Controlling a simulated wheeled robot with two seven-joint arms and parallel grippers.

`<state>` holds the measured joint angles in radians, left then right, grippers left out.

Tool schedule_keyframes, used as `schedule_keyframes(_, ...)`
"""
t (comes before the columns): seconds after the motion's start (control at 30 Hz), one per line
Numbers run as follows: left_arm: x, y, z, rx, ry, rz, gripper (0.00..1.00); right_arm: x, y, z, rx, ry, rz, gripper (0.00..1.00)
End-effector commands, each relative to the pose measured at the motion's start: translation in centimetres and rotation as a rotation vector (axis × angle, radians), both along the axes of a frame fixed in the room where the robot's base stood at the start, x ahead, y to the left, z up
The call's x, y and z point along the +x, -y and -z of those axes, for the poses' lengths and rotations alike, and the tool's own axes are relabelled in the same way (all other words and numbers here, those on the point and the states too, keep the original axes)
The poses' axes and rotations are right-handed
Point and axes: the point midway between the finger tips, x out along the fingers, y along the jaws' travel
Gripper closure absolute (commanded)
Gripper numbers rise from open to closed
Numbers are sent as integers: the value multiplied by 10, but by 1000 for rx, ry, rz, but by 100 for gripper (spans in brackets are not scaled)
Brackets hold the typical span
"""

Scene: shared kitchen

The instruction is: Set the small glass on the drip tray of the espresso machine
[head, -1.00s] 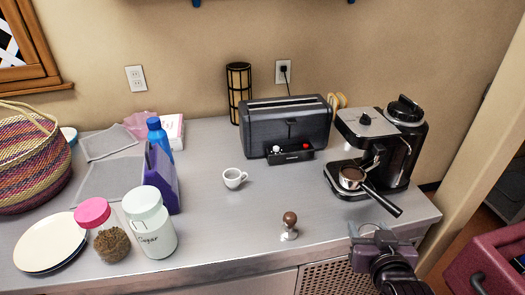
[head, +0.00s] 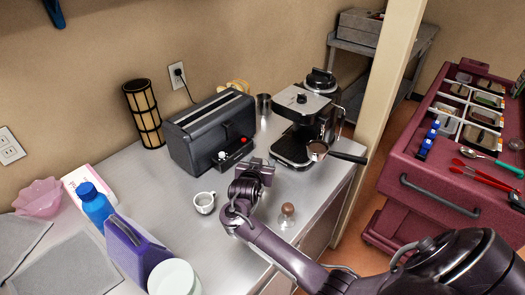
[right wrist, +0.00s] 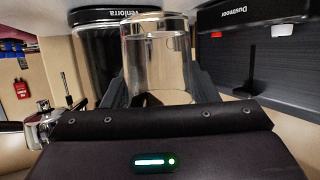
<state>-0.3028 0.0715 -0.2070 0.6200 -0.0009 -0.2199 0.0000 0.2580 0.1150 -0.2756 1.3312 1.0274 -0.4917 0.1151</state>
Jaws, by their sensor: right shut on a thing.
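The espresso machine (head: 300,104) stands at the right end of the counter, with its drip tray (head: 291,152) low at its front. A portafilter (head: 318,150) sticks out to the right. My right gripper (head: 262,163) is over the counter, left of the drip tray and in front of the toaster. In the right wrist view the small clear glass (right wrist: 155,50) sits between the fingers, which are shut on it. In the head view I cannot make the glass out clearly. The machine's dark body (right wrist: 97,60) shows behind the glass. My left gripper is not in view.
A black toaster (head: 208,135) is left of the gripper. A white cup (head: 204,202) and a tamper (head: 287,215) stand near my right arm. A red cart (head: 440,165) is across the gap at right.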

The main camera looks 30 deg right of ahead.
Motion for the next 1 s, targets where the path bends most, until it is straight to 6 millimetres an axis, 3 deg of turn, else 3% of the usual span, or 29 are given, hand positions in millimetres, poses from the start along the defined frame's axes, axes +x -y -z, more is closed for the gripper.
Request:
schedule_keyframes(0.1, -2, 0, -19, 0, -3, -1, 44, 9, 11, -6, 3, 0, 118, 82)
schedule_keyframes(0.4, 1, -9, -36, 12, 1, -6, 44, 10, 16, -10, 0, 0, 284, 82)
schedule_keyframes(0.67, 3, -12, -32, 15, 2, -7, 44, 11, 24, -7, -1, -1, 303, 82)
schedule_keyframes(1.0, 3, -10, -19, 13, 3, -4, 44, 21, 56, -3, -1, 0, 303, 82)
